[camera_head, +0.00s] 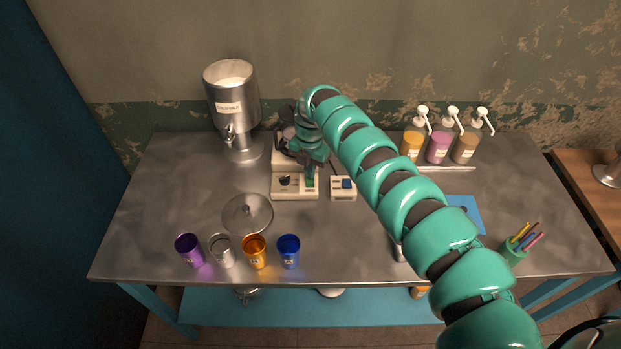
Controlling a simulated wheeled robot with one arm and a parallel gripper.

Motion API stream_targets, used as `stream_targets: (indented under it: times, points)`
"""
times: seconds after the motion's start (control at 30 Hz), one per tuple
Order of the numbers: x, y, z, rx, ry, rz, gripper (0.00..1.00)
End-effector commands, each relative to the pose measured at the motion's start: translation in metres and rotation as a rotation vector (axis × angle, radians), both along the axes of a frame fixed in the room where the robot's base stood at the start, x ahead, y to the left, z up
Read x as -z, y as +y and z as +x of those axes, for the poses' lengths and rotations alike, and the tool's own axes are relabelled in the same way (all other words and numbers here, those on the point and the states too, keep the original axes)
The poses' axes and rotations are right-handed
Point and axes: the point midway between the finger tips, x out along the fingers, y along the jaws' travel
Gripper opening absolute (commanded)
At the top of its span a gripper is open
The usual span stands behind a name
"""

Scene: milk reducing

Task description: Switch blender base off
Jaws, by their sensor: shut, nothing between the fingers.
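The blender base (293,191) is a cream box near the middle of the metal table. Its front shows a dark round knob (285,181) at the left. My gripper (310,178) points down over the right part of the base's front, close to its face. It is shut and empty. I cannot tell whether the fingertips touch the base. My arm and wrist hide much of the base's back and what is on it. A small cream box with a blue button (346,184) stands just right of the base.
A steel milk dispenser (232,105) stands at the back left. Pump bottles (438,148) stand on a rack at the back right. A round lid (247,213) and several cups (254,251) are at the front left. A green holder (512,252) with coloured sticks is at the right.

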Motion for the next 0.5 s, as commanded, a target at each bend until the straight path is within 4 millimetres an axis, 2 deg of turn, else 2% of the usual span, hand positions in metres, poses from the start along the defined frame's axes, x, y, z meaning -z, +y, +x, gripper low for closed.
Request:
stream_targets:
  times: [0.5]
  points:
    - [-0.037, 0.000, 0.000, 0.000, 0.001, 0.000, 0.00]
